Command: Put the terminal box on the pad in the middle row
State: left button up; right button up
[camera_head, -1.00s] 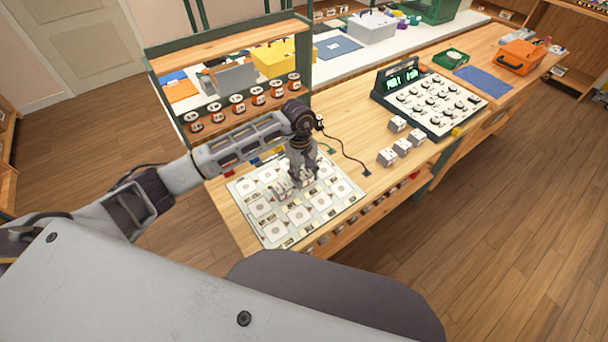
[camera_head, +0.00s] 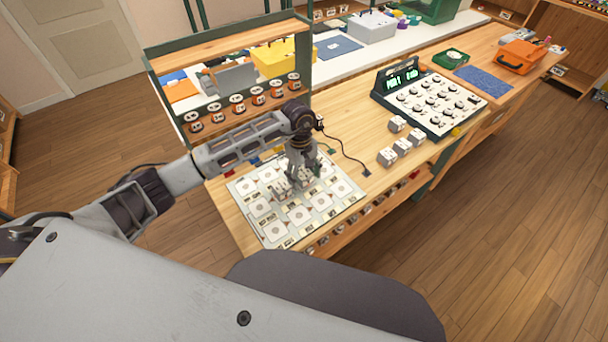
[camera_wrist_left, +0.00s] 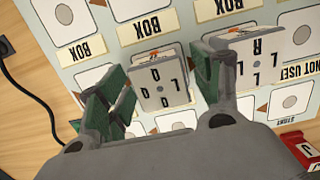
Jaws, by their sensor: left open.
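My left gripper (camera_head: 303,180) is open over the pad board (camera_head: 271,234). In the left wrist view its two green-padded fingers (camera_wrist_left: 162,85) stand on either side of a grey-white terminal box (camera_wrist_left: 160,78), which has dark letters on its face. The box is upright on the board, with a gap to the left finger; whether the right finger touches it I cannot tell. A second lettered box (camera_wrist_left: 261,62) stands just outside the right finger. White square pads with round centres show around them. In the head view the gripper partly hides these boxes. My right gripper is out of view.
Several loose boxes (camera_head: 387,157) stand on the bench right of the board. A dark cable (camera_head: 346,150) lies between them. A dial console (camera_head: 434,101) with a lit display is farther back. A rack with spools (camera_head: 237,106) stands behind my arm.

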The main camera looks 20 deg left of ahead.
aim_at(304, 173)
pick_arm(q)
jog(key=shift+w+a+r, duration=0.1)
jog(key=shift+r, duration=0.4)
jog(key=r, duration=0.4)
jog(key=shift+w+a+b, duration=0.15)
jog(key=shift+a+b, duration=0.05)
jog(key=shift+b, duration=0.15)
jog(key=r, duration=0.5)
jog(key=shift+w+a+r, duration=0.1)
jog(key=shift+w+a, duration=0.05)
jog(key=shift+a, duration=0.05)
jog(key=shift+a+r+b, duration=0.1)
jog(key=shift+r+b, duration=0.25)
jog(key=shift+r, duration=0.5)
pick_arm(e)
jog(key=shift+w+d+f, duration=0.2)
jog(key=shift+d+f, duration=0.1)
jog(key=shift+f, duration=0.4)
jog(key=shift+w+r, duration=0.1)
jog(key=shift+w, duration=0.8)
